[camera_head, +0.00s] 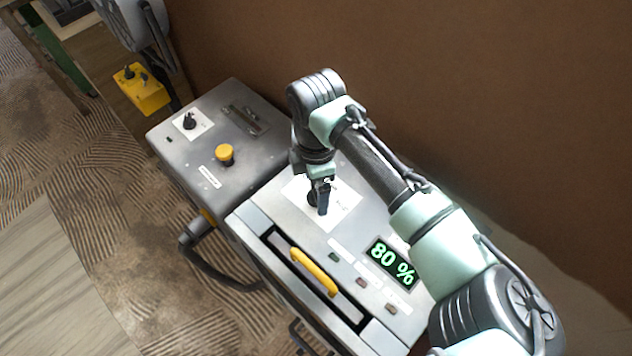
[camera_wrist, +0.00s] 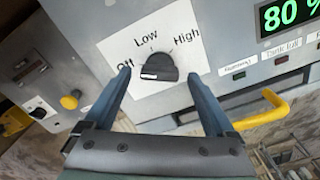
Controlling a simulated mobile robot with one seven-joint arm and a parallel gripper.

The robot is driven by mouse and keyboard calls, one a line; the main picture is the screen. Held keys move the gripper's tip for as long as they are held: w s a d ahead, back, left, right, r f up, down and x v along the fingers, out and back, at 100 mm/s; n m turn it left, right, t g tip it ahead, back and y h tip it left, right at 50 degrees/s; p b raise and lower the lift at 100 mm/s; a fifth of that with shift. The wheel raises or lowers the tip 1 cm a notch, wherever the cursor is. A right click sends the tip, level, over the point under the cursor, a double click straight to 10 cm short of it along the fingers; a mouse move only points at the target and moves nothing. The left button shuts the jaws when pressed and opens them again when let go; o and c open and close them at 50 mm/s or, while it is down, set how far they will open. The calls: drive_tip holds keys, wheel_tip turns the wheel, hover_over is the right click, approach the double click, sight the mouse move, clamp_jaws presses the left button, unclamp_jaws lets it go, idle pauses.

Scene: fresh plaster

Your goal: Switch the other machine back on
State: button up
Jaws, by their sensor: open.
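The nearer machine (camera_head: 262,222) is a grey box with a black dial (camera_wrist: 158,66) on a white plate marked Off, Low and High. The dial's setting is hard to read. My gripper (camera_head: 322,196) is above this dial, open. In the wrist view its fingers (camera_wrist: 158,76) show one on each side of the dial, with gaps between; contact is not visible. The other grey machine (camera_head: 236,180) stands to the left. On its top are a small black knob (camera_head: 189,121) on a white plate and a yellow mushroom button (camera_head: 225,152). My gripper is away from both.
The nearer machine has a lit 80 % display (camera_head: 392,263), small indicator lamps and a yellow handle (camera_head: 314,271). A yellow control box (camera_head: 141,89) hangs beyond the other machine. A brown wall (camera_head: 480,90) stands behind.

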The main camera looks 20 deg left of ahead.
drive_tip(key=shift+c, duration=0.3)
drive_tip(key=c, duration=1.3)
drive_tip(key=shift+r, duration=0.1)
drive_tip(key=m+p, duration=0.4)
drive_tip(key=m, duration=0.1)
drive_tip(key=shift+r+m, duration=0.1)
drive_tip(key=shift+m, duration=0.2)
drive_tip(key=m+p, duration=0.4)
drive_tip(key=m, duration=0.2)
drive_tip(key=shift+p, duration=0.35)
drive_tip(key=m+p, duration=0.3)
drive_tip(key=m, duration=0.3)
drive_tip(key=shift+w+m, duration=0.15)
drive_tip(key=shift+m, duration=0.15)
drive_tip(key=m+p, duration=0.2)
drive_tip(key=m, duration=0.3)
drive_tip(key=shift+w+d+m, duration=0.1)
drive_tip(key=shift+m, duration=0.2)
